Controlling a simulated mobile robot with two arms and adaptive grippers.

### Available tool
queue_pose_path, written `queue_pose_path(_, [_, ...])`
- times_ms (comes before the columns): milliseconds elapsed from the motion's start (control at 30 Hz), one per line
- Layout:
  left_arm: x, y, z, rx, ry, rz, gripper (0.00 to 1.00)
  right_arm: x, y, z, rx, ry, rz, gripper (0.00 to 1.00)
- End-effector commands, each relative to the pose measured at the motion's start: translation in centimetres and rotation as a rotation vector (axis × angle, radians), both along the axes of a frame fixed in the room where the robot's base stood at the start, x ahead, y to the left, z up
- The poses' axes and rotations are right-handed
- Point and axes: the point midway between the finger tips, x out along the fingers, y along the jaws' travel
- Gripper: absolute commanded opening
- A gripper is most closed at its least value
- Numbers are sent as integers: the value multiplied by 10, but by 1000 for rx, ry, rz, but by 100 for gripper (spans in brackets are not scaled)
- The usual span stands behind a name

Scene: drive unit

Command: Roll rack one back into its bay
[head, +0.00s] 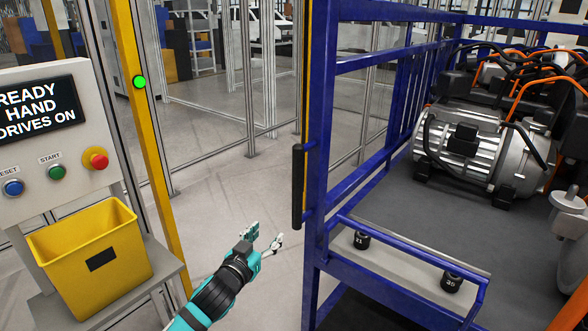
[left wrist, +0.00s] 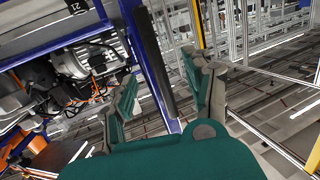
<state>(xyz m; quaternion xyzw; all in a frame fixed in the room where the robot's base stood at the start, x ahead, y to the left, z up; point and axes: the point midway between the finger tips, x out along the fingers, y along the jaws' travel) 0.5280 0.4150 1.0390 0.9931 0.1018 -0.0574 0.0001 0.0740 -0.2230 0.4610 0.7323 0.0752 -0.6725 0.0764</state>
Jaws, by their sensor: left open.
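A blue-framed rack (head: 318,130) carrying metal drive units (head: 475,150) fills the right of the head view; I see no rack number there. A black vertical handle (head: 298,186) is on its near left post. My left gripper (head: 265,236) is open and empty, lower than the handle and to its left. In the left wrist view the handle (left wrist: 157,65) shows between the two spread fingers, beyond them and not visibly touched. The blue rack frame (left wrist: 60,42) shows there at upper left. My right gripper is not in view.
A control panel (head: 60,130) reading "READY HAND DRIVES ON" and a yellow bin (head: 90,250) stand at left. A yellow post (head: 150,150) with a green light is beside them. Clear floor (head: 225,190) lies between post and rack, with fence posts behind.

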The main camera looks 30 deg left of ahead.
Motion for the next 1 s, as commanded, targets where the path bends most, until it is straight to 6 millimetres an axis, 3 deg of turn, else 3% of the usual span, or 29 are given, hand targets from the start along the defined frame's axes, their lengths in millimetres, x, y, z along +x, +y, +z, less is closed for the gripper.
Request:
queue_pose_path(33, [-1, -4, 31, 2, -44, -9, 53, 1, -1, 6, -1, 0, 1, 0])
queue_pose_path(100, [-4, -7, 56, 3, -86, -15, 53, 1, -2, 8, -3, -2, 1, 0])
queue_pose_path(200, [-3, -9, 74, 2, -117, -20, 53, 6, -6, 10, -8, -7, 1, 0])
queue_pose_path(367, [13, -6, 78, 2, -123, -20, 53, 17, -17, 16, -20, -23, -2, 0])
queue_pose_path(500, [41, -1, 80, 3, -124, -19, 53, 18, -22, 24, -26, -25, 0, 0])
queue_pose_path(1000, [142, 17, 78, 2, -120, -20, 53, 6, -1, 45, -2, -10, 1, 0])
